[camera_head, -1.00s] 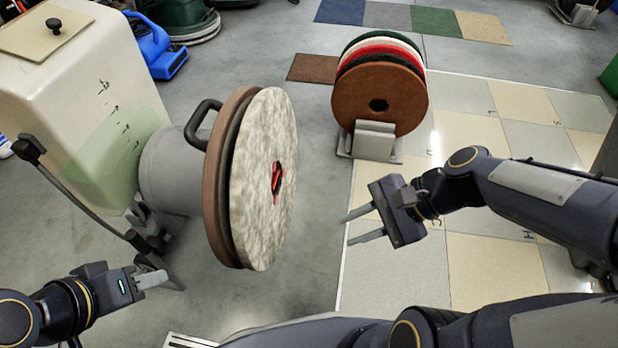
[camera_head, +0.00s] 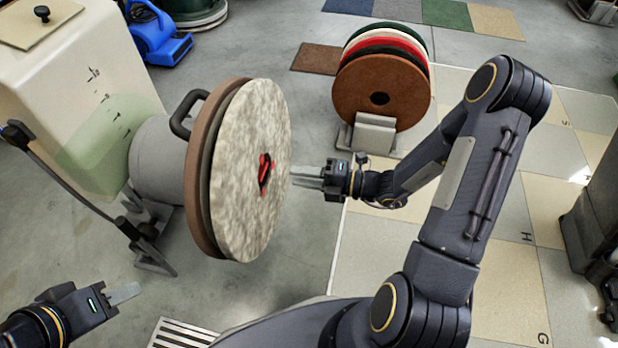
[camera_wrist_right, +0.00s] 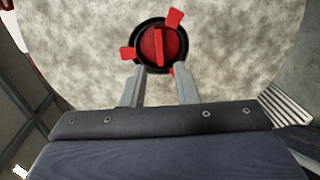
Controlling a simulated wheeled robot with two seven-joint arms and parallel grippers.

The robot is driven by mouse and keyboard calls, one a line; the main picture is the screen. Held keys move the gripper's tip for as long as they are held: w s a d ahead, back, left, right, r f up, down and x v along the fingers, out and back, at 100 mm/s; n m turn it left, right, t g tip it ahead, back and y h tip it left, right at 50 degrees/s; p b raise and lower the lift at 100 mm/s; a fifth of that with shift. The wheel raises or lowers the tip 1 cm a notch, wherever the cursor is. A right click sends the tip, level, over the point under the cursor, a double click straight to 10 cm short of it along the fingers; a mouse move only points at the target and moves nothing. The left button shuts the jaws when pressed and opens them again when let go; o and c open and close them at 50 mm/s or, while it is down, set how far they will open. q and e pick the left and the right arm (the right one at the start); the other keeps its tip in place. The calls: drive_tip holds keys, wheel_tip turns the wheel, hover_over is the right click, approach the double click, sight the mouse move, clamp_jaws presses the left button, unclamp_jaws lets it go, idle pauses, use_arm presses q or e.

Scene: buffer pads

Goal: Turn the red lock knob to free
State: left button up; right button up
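The red lock knob (camera_head: 265,174) sits at the centre of the pale mottled pad (camera_head: 245,125) on the machine's round head. In the right wrist view the knob (camera_wrist_right: 160,46) is a red disc with a raised bar, in a black ring with red tabs at upper right and left. My right gripper (camera_head: 292,175) points at the knob from the right. In the right wrist view its two fingers (camera_wrist_right: 160,75) are apart, with tips near the ring's lower edge; I cannot tell whether they touch it. My left gripper (camera_head: 138,290) is at the lower left, away from the pad, its finger gap unclear.
The cream machine body (camera_head: 70,85) with a black handle (camera_head: 185,112) is behind the pad. A rack of coloured pads (camera_head: 382,92) stands at the back right. A floor grate (camera_head: 180,333) lies at the bottom. Open grey floor lies between.

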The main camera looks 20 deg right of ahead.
drive_tip(key=b+x, duration=0.1)
drive_tip(key=x, duration=0.7)
drive_tip(key=shift+p, duration=0.35)
idle(0.6)
clamp_jaws()
